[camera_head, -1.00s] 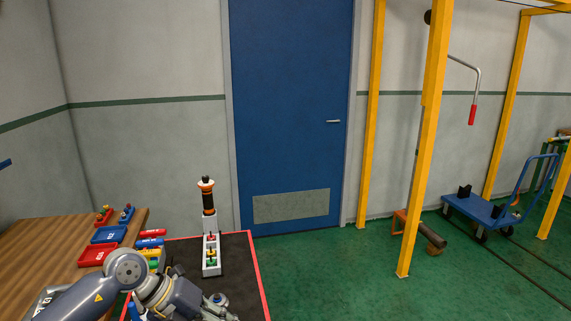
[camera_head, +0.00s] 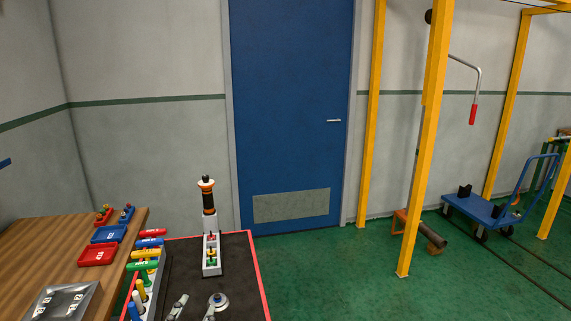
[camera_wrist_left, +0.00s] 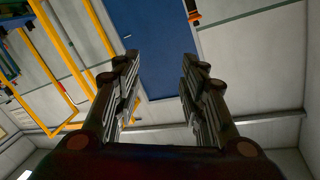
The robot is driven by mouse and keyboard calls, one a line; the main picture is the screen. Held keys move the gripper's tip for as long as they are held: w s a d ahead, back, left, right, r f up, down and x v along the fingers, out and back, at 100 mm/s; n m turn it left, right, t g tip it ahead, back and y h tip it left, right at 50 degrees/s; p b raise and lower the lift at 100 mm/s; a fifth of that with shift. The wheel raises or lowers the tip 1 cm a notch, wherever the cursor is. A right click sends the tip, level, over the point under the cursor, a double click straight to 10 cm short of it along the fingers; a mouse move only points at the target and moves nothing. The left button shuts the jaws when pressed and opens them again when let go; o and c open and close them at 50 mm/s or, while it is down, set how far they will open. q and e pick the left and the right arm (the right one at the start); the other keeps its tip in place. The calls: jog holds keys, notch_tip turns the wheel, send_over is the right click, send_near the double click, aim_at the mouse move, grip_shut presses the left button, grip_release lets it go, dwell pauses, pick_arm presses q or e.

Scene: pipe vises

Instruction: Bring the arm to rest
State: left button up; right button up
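My left gripper (camera_head: 193,309) shows only as two finger ends at the bottom edge of the head view, over the black mat. In the left wrist view the left gripper (camera_wrist_left: 160,85) is open, its two fingers wide apart with nothing between them. Beyond the fingers are the blue door and grey wall. My left arm's links are out of the head view. My right gripper is in neither view.
A red-edged black mat (camera_head: 240,285) carries a white stand (camera_head: 211,254) with a black-handled, orange-ringed tool (camera_head: 207,197). Coloured cylinders (camera_head: 145,265), blue (camera_head: 109,234) and red trays (camera_head: 97,254) and a metal tray (camera_head: 68,299) lie left.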

pick_arm(q)
jog(key=s+a+f+n+g+y, duration=0.25)
jog(key=s+f+g, duration=0.45)
jog(key=s+f, duration=0.6)
jog(key=s+f+g+h, duration=0.2)
jog(key=s+f+g, duration=0.55)
jog(key=s, duration=0.55)
notch_tip(320, 180, down, 25)
jog(key=s, duration=0.1)
jog(key=s+a+f+g, duration=0.1)
jog(key=s+a+f, duration=0.1)
jog(key=s+f, duration=1.5)
jog(key=shift+s+a+f, duration=0.2)
jog(key=shift+s, duration=0.1)
jog(key=shift+n+g, duration=0.25)
